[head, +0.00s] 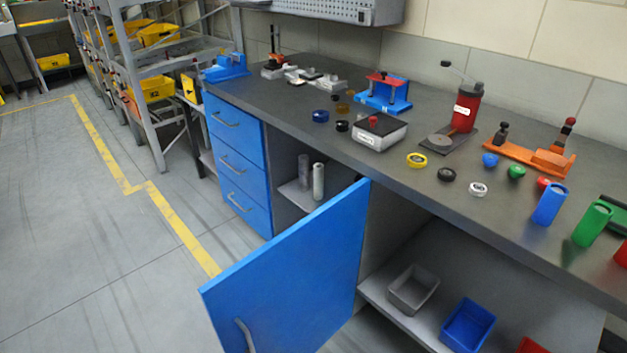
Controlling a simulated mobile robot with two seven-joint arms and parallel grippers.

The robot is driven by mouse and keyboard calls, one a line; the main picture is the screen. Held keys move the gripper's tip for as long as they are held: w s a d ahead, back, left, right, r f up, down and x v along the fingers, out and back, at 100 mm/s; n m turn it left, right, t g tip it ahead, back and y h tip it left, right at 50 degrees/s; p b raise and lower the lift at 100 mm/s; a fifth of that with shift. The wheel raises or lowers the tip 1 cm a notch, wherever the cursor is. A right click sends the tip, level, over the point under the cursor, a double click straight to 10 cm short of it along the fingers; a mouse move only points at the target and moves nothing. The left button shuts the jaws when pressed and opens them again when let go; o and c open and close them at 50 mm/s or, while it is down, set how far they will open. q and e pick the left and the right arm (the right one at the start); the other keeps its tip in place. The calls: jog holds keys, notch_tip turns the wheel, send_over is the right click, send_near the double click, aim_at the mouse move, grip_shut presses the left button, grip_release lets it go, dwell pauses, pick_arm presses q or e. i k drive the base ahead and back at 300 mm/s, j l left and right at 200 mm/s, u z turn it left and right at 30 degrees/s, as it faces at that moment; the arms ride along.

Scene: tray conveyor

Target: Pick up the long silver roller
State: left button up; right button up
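Two upright cylinders stand in the open cabinet under the workbench, on its upper shelf. The front one is a pale silver roller (318,182). The other, a darker greyish-purple roller (303,168), stands just behind it to the left. Both look small from here, and I cannot tell for sure which is longer. Neither of my grippers shows in the head view.
The blue cabinet door (290,275) is swung open in front of the cabinet, to the right of the blue drawers (236,160). Grey (414,288) and blue (467,325) bins sit on a lower shelf. The dark worktop (375,168) carries fixtures, caps and coloured cylinders. Floor at left is clear.

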aim_at(303, 159)
jog(key=u, duration=1.6)
jog(key=i+j+u, duration=0.1)
jog(key=u, duration=0.95)
jog(key=i+z, duration=0.35)
jog(key=i+j+z, duration=0.1)
jog(key=i+z, duration=0.3)
jog(key=i, duration=0.15)
jog(key=i+z, duration=0.3)
jog(key=i, duration=0.25)
jog(key=i+z, duration=0.25)
jog(key=i, duration=1.45)
jog(key=i+z, duration=0.35)
jog(key=i+j+z, duration=0.15)
jog(key=z, duration=0.2)
